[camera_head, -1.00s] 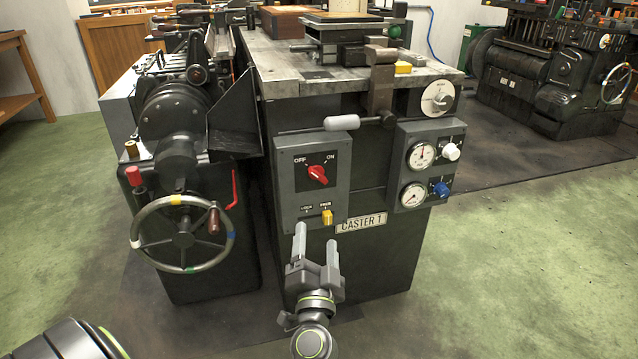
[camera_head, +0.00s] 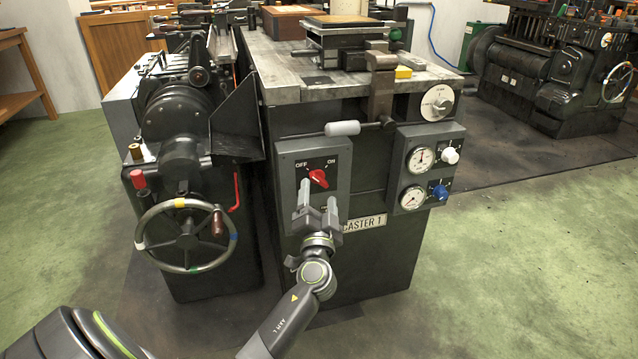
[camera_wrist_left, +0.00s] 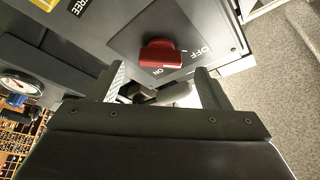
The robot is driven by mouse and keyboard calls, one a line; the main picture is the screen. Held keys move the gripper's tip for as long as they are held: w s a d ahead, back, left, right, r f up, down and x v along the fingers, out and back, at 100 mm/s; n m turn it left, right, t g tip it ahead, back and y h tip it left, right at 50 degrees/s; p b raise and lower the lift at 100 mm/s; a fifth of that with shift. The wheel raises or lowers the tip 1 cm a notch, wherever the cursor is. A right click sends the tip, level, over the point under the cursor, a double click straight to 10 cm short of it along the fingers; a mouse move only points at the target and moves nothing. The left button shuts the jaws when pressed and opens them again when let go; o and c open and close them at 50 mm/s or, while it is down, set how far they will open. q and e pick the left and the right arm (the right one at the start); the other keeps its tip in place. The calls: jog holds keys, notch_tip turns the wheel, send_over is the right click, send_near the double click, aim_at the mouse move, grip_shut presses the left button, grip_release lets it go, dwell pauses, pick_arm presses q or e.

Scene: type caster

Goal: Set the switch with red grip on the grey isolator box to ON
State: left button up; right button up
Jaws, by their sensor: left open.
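The grey isolator box (camera_head: 289,208) is on the front of the dark machine. Its red grip (camera_head: 318,178) sits on a dark plate below the OFF and ON marks. The grip also shows in the left wrist view (camera_wrist_left: 160,54), where its small light mark seems to face OFF, though this is hard to tell. My left gripper (camera_head: 318,192) is open, just in front of and below the grip. In the left wrist view its fingers (camera_wrist_left: 160,82) stand either side of the grip's line, apart from it. The lower box face is partly hidden by the gripper. My right gripper is out of view.
A gauge panel (camera_head: 428,168) with blue and white knobs is right of the box. A lever with a pale handle (camera_head: 342,128) sticks out just above it. A handwheel (camera_head: 186,235) stands at left. The floor in front is open.

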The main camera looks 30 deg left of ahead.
aim_at(319, 179)
pick_arm(q)
jog(key=shift+x, duration=2)
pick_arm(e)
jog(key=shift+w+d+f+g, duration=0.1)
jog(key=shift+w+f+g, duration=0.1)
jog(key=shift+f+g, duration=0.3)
pick_arm(q)
jog(key=shift+c, duration=0.4)
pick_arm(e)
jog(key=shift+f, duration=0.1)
